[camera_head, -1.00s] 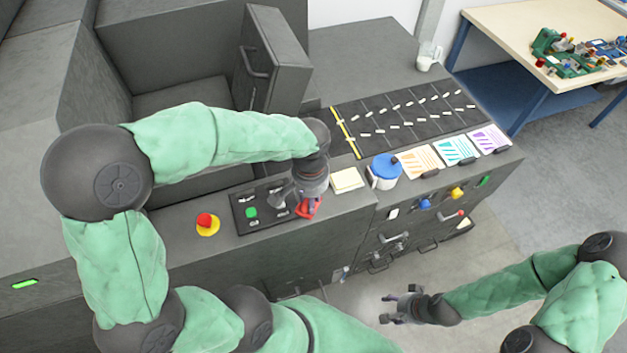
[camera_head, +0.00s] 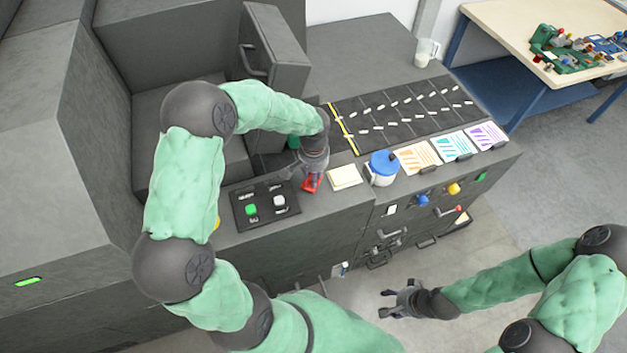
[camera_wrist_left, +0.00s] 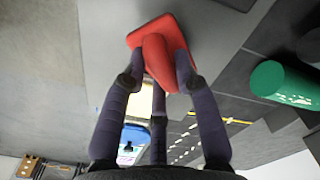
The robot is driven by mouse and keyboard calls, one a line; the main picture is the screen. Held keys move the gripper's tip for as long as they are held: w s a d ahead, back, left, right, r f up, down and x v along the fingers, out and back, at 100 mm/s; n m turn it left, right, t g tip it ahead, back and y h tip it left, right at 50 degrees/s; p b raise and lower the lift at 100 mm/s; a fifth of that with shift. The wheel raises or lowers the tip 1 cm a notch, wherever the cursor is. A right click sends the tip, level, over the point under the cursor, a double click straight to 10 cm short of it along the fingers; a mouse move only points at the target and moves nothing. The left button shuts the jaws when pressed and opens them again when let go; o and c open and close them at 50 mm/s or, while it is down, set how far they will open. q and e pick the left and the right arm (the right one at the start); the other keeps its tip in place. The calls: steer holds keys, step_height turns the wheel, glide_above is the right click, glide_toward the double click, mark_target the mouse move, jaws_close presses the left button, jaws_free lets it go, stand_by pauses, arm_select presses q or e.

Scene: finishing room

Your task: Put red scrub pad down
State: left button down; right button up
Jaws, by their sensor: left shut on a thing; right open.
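The red scrub pad (camera_head: 309,185) is in the jaws of my left gripper (camera_head: 312,177), over the grey counter between the control panel and the sticky notes. In the left wrist view the red pad (camera_wrist_left: 150,32) has a flat red plate and a rounded grip, with the dark fingers of my left gripper (camera_wrist_left: 158,75) shut around the grip. The plate is close to the grey surface; I cannot tell if it touches. My right gripper (camera_head: 388,303) is open and empty, low in front of the cabinet.
A control panel (camera_head: 264,203) lies left of the pad, yellow notes (camera_head: 344,177) and a blue-lidded tub (camera_head: 382,168) right. A green cylinder (camera_wrist_left: 285,84) is beside the left gripper. A dark slotted mat (camera_head: 405,108), coloured cards (camera_head: 452,147) and a clear cup (camera_head: 425,52) stand further right.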

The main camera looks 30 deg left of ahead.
arm_select(q)
step_height(320, 180, down, 3)
steer(key=shift+f, duration=0.1)
steer(key=shift+f, duration=0.1)
steer(key=c, duration=0.9)
jaws_free()
steer(key=shift+c, duration=0.2)
steer(key=shift+r, duration=0.25)
step_height(320, 180, up, 12)
